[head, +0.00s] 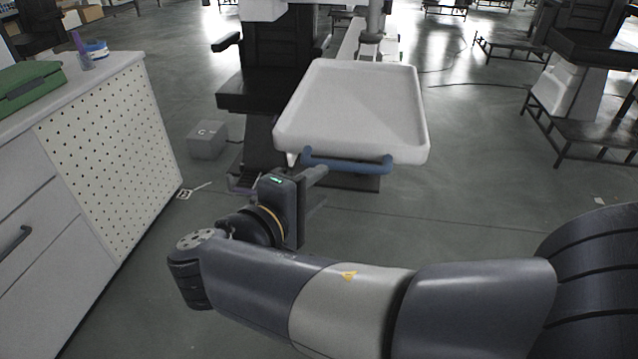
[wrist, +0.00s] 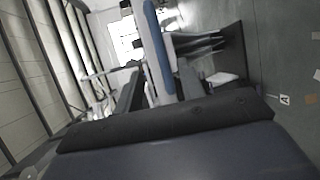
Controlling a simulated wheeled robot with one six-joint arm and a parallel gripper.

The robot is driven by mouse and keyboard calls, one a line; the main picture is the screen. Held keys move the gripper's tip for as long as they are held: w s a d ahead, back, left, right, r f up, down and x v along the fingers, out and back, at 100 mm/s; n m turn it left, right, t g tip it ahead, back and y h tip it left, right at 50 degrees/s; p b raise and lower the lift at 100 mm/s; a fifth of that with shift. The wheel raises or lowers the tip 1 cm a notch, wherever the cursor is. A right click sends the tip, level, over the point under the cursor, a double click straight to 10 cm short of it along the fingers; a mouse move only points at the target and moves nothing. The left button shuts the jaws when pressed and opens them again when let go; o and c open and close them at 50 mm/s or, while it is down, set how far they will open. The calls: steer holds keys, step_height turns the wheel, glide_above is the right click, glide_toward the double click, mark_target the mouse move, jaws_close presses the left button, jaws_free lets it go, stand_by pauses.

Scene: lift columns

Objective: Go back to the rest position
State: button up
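My gripper (head: 319,187) is in front of a white tray-topped cart in the head view, close to the left end of its blue handle (head: 345,163). In the wrist view the two dark fingers of my gripper (wrist: 158,72) stand apart, with the blue handle (wrist: 155,42) showing in the gap between them. Nothing appears clamped. I cannot tell whether a finger touches the handle. My arm stretches across the lower part of the head view from the right.
The white tray (head: 350,105) is empty. A white cabinet (head: 110,135) with a perforated side and a green case (head: 28,88) on top stands at the left. A grey box (head: 207,140) lies on the floor. Lift columns stand behind.

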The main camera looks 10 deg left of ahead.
mark_target(344, 168)
steer(key=x, duration=1.1)
steer(key=shift+b, duration=0.35)
